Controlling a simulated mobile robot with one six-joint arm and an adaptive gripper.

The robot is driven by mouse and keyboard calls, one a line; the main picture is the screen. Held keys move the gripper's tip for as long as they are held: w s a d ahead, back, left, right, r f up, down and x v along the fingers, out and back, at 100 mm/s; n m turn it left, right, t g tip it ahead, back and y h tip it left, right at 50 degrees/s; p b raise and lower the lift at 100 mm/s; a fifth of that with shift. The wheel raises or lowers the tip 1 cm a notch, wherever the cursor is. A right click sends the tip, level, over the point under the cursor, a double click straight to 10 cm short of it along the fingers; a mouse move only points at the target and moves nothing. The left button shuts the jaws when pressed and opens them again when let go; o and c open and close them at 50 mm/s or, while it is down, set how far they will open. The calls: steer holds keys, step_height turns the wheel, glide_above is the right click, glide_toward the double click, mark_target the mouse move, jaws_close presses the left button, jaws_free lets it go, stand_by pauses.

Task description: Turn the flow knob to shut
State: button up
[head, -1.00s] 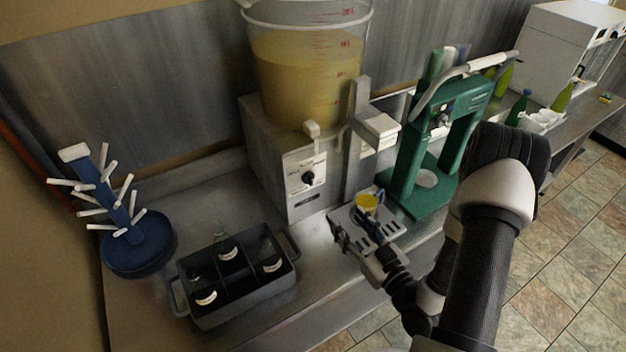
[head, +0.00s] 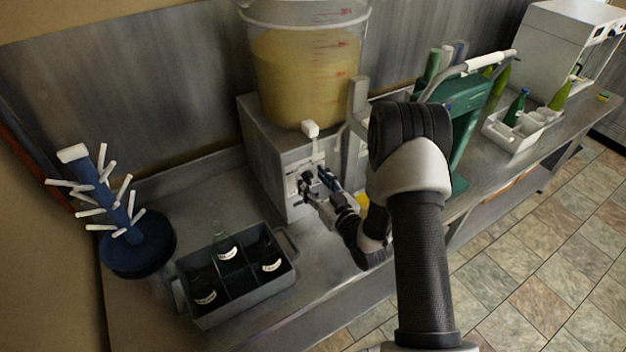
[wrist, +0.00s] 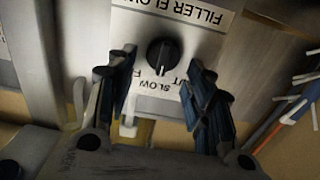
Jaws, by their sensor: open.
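The flow knob (wrist: 163,55) is black and round, on a white plate headed FILLER FLOW, upside down in the wrist view. A pale mark on the knob points down in that view, towards the word SLOW (wrist: 157,88). SHUT (wrist: 177,81) is partly covered by a finger, and the third word is mostly hidden. My gripper (wrist: 163,62) is open, with one blue-black finger on each side of the knob and gaps visible between. In the head view my gripper (head: 322,182) is at the front of the grey filler box (head: 268,150) and largely hides the knob.
A bucket of yellow liquid (head: 300,75) stands on the filler box. A divided bottle crate (head: 240,300) and a blue bottle tree (head: 138,245) are to the left. A green capper (head: 465,100) stands to the right, partly behind my arm.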

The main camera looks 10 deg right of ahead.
steer(key=shift+w, duration=0.15)
steer(key=shift+c, duration=0.2)
steer(key=c, duration=1)
steer(key=shift+b, duration=0.35)
steer(key=n+b, duration=0.1)
steer(key=b, duration=0.1)
steer(key=n+b, duration=0.4)
steer(key=b, duration=0.1)
steer(key=shift+a+f, duration=0.35)
steer(key=shift+a, duration=0.05)
steer(key=n+b, duration=0.4)
steer(key=b, duration=0.1)
steer(key=shift+s+a, duration=0.2)
steer(key=shift+r+b, duration=0.1)
steer(key=shift+b, duration=0.2)
